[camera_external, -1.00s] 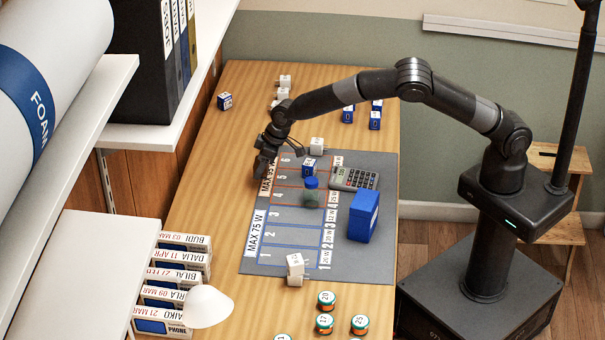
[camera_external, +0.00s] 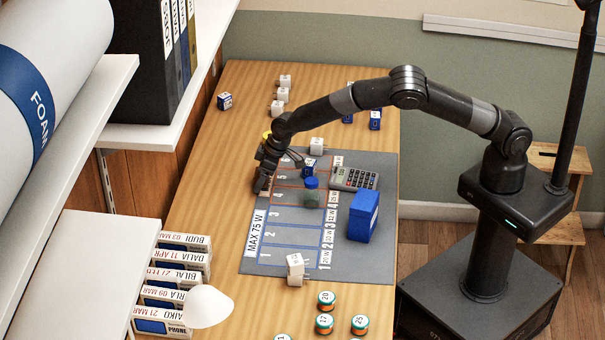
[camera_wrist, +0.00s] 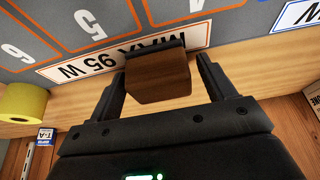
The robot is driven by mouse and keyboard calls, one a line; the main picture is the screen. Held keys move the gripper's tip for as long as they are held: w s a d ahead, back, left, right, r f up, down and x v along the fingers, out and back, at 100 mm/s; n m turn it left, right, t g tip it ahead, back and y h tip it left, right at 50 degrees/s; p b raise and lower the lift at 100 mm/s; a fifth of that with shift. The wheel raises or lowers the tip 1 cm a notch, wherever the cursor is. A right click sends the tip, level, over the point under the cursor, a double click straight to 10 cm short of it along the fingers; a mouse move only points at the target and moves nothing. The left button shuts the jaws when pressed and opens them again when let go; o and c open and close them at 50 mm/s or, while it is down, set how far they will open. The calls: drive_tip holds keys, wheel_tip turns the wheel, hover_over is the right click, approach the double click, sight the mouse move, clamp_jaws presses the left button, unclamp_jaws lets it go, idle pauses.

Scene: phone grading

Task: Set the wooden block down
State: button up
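The wooden block (camera_wrist: 158,80) is brown and sits between the two fingers of my gripper (camera_wrist: 160,70) in the wrist view. The fingers flank it closely on both sides; contact at the right finger is hard to make out. Past the block lies the "MAX 95 W" label (camera_wrist: 84,65) of the grey mat, partly covered by it. In the external view my gripper (camera_external: 262,186) is low at the left edge of the mat (camera_external: 375,253), and the block cannot be made out there. Whether its underside touches the surface is hidden.
A yellow roll (camera_wrist: 22,102) stands beside my gripper. On the mat are a blue-lidded jar (camera_external: 311,191), a calculator (camera_external: 354,179), a blue box (camera_external: 363,216) and a white charger (camera_external: 295,268). Boxed phones (camera_external: 170,285) line the left side. The wooden table strip left of the mat is narrow.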

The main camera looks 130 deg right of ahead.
drive_tip(key=shift+r, duration=0.1)
drive_tip(key=shift+r, duration=0.25)
drive_tip(key=v, duration=1.2)
drive_tip(key=s+a+r+n+t+y, duration=0.1)
drive_tip(key=s+a+r, duration=0.2)
drive_tip(key=a+r, duration=0.5)
drive_tip(key=s+a+r+n+y, duration=0.1)
drive_tip(key=s+a+r+n, duration=0.2)
drive_tip(key=a, duration=0.9)
drive_tip(key=s+a+r+t+y, duration=0.1)
drive_tip(key=s+a+r+y, duration=0.15)
drive_tip(key=a+r, duration=0.55)
drive_tip(key=s+a+n+h, duration=0.1)
drive_tip(key=s+a+n, duration=0.4)
drive_tip(key=s+a, duration=1.3)
drive_tip(key=s, duration=0.3)
drive_tip(key=shift+s+a+f, duration=0.2)
drive_tip(key=shift+s+f, duration=0.05)
drive_tip(key=shift+s, duration=0.1)
